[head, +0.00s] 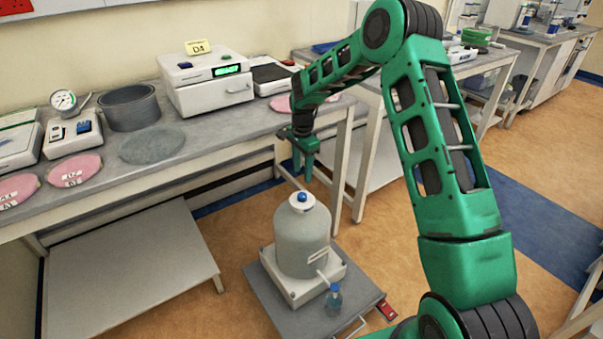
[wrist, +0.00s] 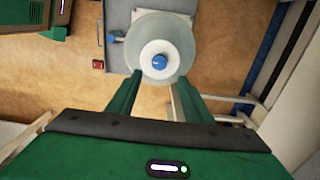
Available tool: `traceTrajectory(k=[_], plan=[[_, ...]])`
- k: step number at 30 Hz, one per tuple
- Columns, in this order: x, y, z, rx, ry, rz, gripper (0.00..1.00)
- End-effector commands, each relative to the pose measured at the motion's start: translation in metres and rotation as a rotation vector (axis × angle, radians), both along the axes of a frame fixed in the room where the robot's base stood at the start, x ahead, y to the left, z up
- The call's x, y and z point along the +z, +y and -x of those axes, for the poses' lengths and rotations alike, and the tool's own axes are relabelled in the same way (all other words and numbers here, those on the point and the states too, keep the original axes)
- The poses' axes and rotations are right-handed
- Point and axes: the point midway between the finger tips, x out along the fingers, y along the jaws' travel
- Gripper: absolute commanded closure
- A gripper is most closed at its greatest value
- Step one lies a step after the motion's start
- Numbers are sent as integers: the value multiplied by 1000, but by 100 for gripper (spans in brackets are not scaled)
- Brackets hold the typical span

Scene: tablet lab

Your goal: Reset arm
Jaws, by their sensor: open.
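My green arm reaches up and over from the lower right in the head view. My gripper (head: 304,160) hangs pointing down, just off the front edge of the lab bench and above the large grey carboy. In the wrist view the two fingers of my gripper (wrist: 158,88) are apart with nothing between them. The carboy (head: 302,243) stands upright on a white base, with a blue-knobbed white cap (head: 302,201). The cap also shows in the wrist view (wrist: 160,47), beyond the fingertips and well below them.
The bench (head: 225,140) carries a white device marked D4 (head: 206,84), a dark grey pot (head: 130,107), a gauge (head: 64,101) and several pink discs. Open floor lies right of the platform.

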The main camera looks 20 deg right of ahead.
Motion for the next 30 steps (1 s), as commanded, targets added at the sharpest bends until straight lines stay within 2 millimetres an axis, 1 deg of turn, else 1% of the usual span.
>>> traceTrajectory(k=[5, 8, 11, 14, 17, 21, 23, 24, 26, 27, 29, 30], plan=[[0, 0, 0, 0, 0, 0, 54], [4, -3, 2, 6, -1, 4, 54], [19, -15, 10, 31, -3, 19, 54], [45, -35, 28, 79, -3, 43, 54], [76, -60, 53, 139, 0, 71, 54], [115, -93, 94, 215, 11, 102, 54], [130, -107, 114, 244, 18, 113, 54], [140, -115, 127, 264, 22, 118, 54], [154, -126, 148, 294, 27, 125, 54], [162, -134, 162, 312, 31, 128, 54], [174, -144, 184, 339, 38, 131, 54], [182, -150, 199, 356, 41, 132, 54]])
